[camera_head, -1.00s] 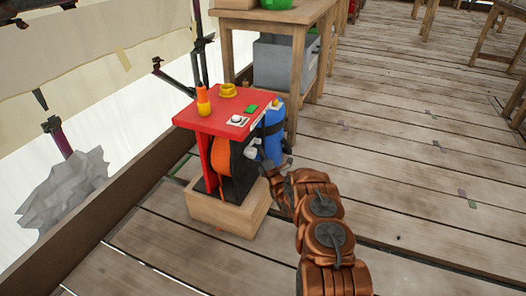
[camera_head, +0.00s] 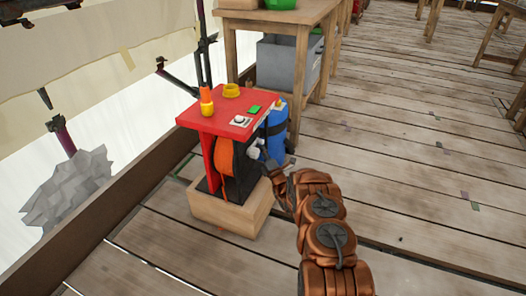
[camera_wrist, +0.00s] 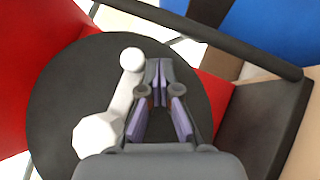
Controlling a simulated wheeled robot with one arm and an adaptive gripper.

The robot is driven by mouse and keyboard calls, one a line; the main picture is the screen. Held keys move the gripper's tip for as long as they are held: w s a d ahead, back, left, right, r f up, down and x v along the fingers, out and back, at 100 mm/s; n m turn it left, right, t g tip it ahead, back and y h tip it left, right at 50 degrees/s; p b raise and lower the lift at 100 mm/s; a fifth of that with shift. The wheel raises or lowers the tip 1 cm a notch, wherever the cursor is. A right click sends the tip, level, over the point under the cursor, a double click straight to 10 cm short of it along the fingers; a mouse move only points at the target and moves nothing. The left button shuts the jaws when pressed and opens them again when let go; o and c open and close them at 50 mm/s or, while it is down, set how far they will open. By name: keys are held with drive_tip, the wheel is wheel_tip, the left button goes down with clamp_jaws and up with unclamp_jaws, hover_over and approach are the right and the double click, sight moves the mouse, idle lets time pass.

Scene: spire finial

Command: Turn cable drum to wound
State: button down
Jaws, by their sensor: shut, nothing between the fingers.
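The cable drum (camera_head: 225,158) is orange with a black side disc and sits under a red top on a wooden block. In the wrist view the black disc (camera_wrist: 60,100) faces me and carries a white crank (camera_wrist: 119,104). One crank end has a large faceted knob at lower left, the other a small round end near the top. My gripper (camera_wrist: 158,66) is shut and empty, in front of the disc and just right of the crank. Whether it touches the crank cannot be told. In the head view my gripper (camera_head: 266,165) is beside the drum's right side, partly dark against it.
The red top (camera_head: 218,118) bears an orange-yellow bottle (camera_head: 206,101), a yellow ring (camera_head: 231,90) and a white dial (camera_head: 240,121). A blue cylinder (camera_head: 276,130) stands close behind my gripper. A wooden table (camera_head: 265,15) with a grey bin (camera_head: 287,62) stands behind.

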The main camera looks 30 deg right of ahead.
drive_tip(key=shift+f, duration=0.1)
drive_tip(key=s+d+f+p, duration=0.1)
drive_tip(key=s+f+p, duration=0.1)
drive_tip(key=s+f, duration=0.6)
wheel_tip(320, 180, down, 2)
drive_tip(key=shift+d+f, duration=0.1)
drive_tip(key=shift+d, duration=0.1)
drive_tip(key=shift+s+a, duration=0.1)
